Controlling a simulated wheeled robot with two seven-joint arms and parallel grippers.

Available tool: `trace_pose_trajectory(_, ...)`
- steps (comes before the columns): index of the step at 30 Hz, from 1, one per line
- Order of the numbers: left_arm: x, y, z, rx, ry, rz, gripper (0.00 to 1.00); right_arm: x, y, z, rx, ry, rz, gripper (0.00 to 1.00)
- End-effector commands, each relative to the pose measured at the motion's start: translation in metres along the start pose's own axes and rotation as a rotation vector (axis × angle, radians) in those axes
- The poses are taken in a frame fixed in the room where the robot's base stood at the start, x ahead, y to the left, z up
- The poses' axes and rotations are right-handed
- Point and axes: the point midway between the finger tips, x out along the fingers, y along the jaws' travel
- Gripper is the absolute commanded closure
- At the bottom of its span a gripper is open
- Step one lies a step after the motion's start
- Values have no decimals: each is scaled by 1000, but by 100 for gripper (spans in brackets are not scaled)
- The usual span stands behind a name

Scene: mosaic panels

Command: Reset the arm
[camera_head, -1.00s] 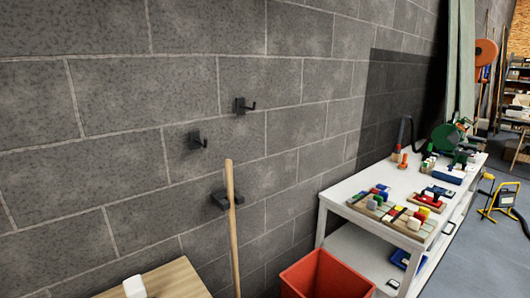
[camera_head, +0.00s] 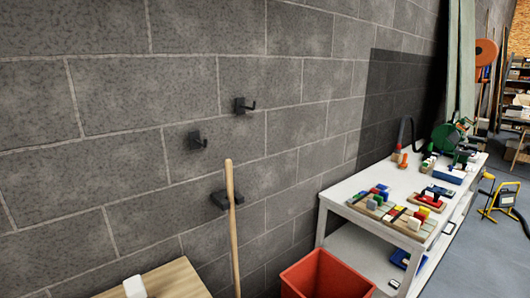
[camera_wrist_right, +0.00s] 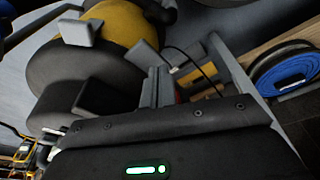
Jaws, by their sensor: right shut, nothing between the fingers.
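Neither of my arms shows in the head view. In the right wrist view the dark body of my right gripper (camera_wrist_right: 160,86) fills the bottom, with a lit green strip on it. Its grey fingers are together in the middle, with nothing between them. The left gripper is out of view. The mosaic panels (camera_head: 405,221) lie on the white table (camera_head: 357,213) at the right of the head view, with coloured blocks on them.
A red-orange bin (camera_head: 325,276) stands in front of the table. A wooden pole (camera_head: 232,220) leans at the grey block wall (camera_head: 150,110), which has black hooks. A wooden top (camera_head: 178,280) is at the lower left. A blue coil (camera_wrist_right: 285,70) shows in the wrist view.

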Motion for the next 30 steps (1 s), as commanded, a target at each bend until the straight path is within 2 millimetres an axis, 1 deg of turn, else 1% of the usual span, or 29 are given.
trace_pose_trajectory(1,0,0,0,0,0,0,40,22,-1,17,-2,-20,-1,100)
trace_pose_trajectory(2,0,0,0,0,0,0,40,34,-2,27,-3,-27,-2,100)
trace_pose_trajectory(3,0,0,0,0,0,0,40,48,-2,41,-5,-36,-3,100)
trace_pose_trajectory(5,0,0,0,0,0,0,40,68,-3,62,-8,-49,-4,100)
trace_pose_trajectory(6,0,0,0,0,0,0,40,80,-4,78,-10,-58,-5,100)
trace_pose_trajectory(10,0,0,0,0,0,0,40,108,-5,126,-17,-82,-8,100)
trace_pose_trajectory(12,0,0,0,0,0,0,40,117,-5,149,-19,-94,-8,100)
trace_pose_trajectory(15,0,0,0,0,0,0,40,124,-5,175,-23,-106,-9,100)
trace_pose_trajectory(18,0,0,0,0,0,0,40,127,-5,191,-25,-112,-10,100)
trace_pose_trajectory(21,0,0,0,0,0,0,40,128,-6,200,-26,-116,-10,100)
trace_pose_trajectory(30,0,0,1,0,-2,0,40,128,-6,202,-27,-116,-10,100)
